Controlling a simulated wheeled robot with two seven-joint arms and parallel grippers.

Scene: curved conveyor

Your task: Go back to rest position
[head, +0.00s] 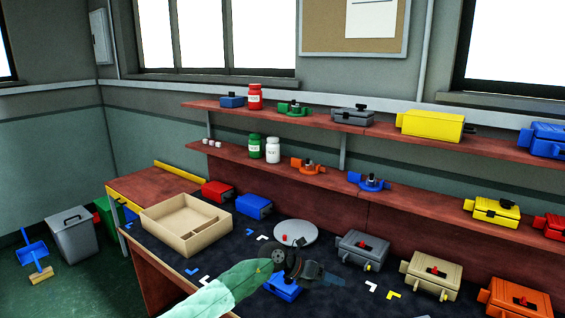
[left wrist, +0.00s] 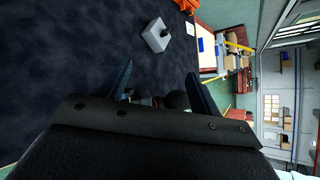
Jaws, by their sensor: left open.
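My left gripper (head: 335,278) is above the dark work surface in the head view, at the end of my pale green arm. It is in front of a blue box (head: 281,291) that it partly hides; whether they touch cannot be told. In the left wrist view the two dark fingers of my left gripper (left wrist: 163,84) stand apart with nothing seen between them. A small grey block (left wrist: 156,38) on the dark surface is farther off there. My right gripper is in neither view.
A beige tray (head: 165,235) and a round grey plate (head: 296,227) lie on the table. Grey (head: 362,244), beige (head: 430,270) and orange (head: 515,299) boxes stand to the right. Two shelves (head: 325,172) with jars and boxes run behind. A grey bin (head: 72,237) stands on the floor at left.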

